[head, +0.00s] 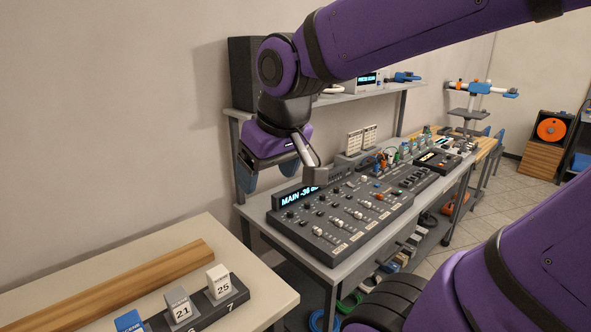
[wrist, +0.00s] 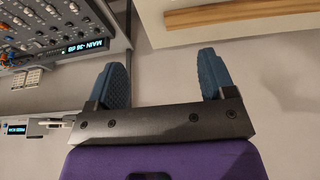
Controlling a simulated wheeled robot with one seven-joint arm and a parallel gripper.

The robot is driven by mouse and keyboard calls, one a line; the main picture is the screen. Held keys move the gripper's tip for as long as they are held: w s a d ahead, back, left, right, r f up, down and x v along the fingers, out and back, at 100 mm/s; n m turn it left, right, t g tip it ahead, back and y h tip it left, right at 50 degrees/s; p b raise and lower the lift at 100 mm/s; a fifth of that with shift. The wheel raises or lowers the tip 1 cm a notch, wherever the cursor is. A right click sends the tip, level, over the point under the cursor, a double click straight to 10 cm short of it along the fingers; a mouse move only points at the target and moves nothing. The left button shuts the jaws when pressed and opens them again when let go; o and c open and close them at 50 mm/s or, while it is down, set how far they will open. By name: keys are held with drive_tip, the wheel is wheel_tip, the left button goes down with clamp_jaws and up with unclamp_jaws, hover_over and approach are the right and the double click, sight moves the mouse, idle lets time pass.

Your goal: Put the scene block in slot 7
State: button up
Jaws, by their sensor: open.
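A dark rack (head: 236,305) with numbered slots lies on the cream table at lower left. A white block (head: 218,281) marked 25 stands upright at the rack's right end, behind the number 7. A grey block (head: 178,306) marked 21 stands to its left, and a blue block (head: 130,321) is partly cut off by the frame edge. Small words above the numbers are too small to read surely. My gripper (head: 265,177) is raised beyond the table, well apart from the rack. In the wrist view its blue fingers (wrist: 163,78) are open with nothing between them.
A wooden beam (head: 110,288) lies along the back of the cream table (head: 230,242). A mixing console (head: 345,213) with raised knobs stands on the grey bench close by my gripper. A shelf (head: 330,98) with equipment is above the bench. The table's right end is clear.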

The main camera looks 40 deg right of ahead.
drive_tip(key=s+r+t, duration=0.1)
drive_tip(key=s+r, duration=0.1)
drive_tip(key=s, duration=0.4)
drive_tip(key=shift+d, duration=0.3)
drive_tip(key=shift+w, duration=0.1)
idle(0.7)
